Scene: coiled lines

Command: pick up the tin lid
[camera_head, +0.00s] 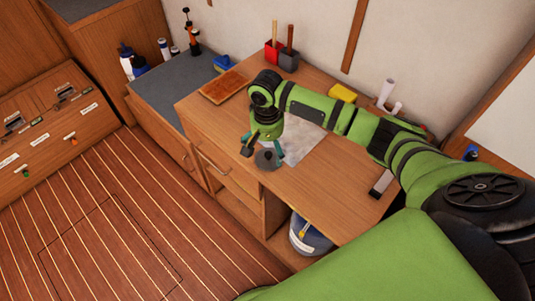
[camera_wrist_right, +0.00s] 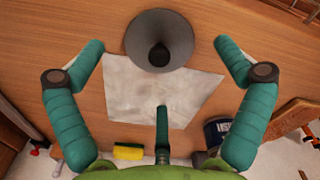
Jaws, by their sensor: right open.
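The tin lid (camera_head: 264,161) is a grey round disc with a dark knob, lying on the wooden desk (camera_head: 335,185) near its front edge. In the right wrist view the lid (camera_wrist_right: 177,25) is at the top centre, beside a white sheet (camera_wrist_right: 130,90). My right gripper (camera_head: 262,146) is open, with its teal fingers spread just above the lid. In the wrist view its fingertips (camera_wrist_right: 158,48) stand wide on either side of the lid, apart from it. Nothing is in its grasp. My left gripper is not in view.
A brown board (camera_head: 222,87), red and grey holders (camera_head: 283,58) and a yellow sponge (camera_head: 343,93) stand towards the back of the desk. A white fitting (camera_head: 387,93) is at the right. A bucket (camera_head: 308,238) sits in the open space below. The front left desktop is clear.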

